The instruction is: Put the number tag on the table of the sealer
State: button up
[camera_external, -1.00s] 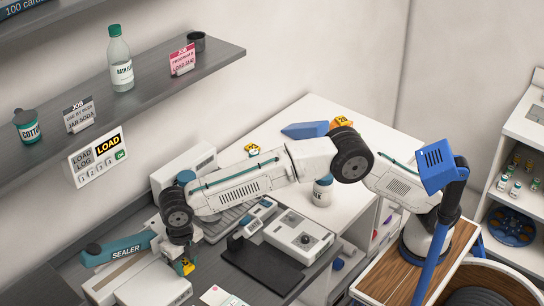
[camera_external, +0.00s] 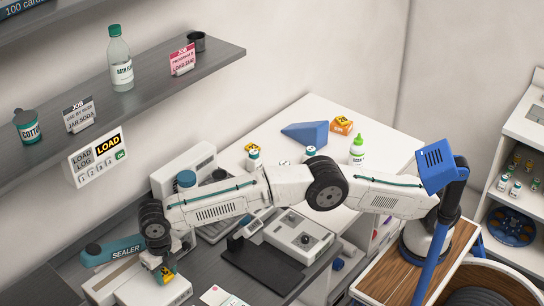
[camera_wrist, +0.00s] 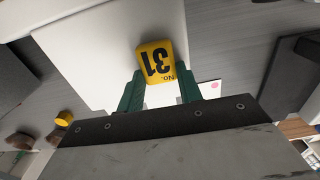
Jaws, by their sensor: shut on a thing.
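The sealer has a teal handle lettered "SEALER" (camera_external: 122,248) and a white body (camera_external: 150,291) at the lower left. The tag is over or beside the sealer's white body; I cannot tell whether it touches. In the wrist view a broad white surface (camera_wrist: 110,50) lies behind the tag.
A white device with a knob (camera_external: 300,236) and a dark plate (camera_external: 258,272) stand to the right. A green-capped bottle (camera_external: 357,149) and a blue wedge (camera_external: 305,133) are on the white counter. A grey shelf (camera_external: 150,84) with bottles and cards hangs above the sealer.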

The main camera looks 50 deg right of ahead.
jog(key=o, duration=1)
jog(key=shift+f, duration=0.15)
jog(key=shift+c, duration=0.2)
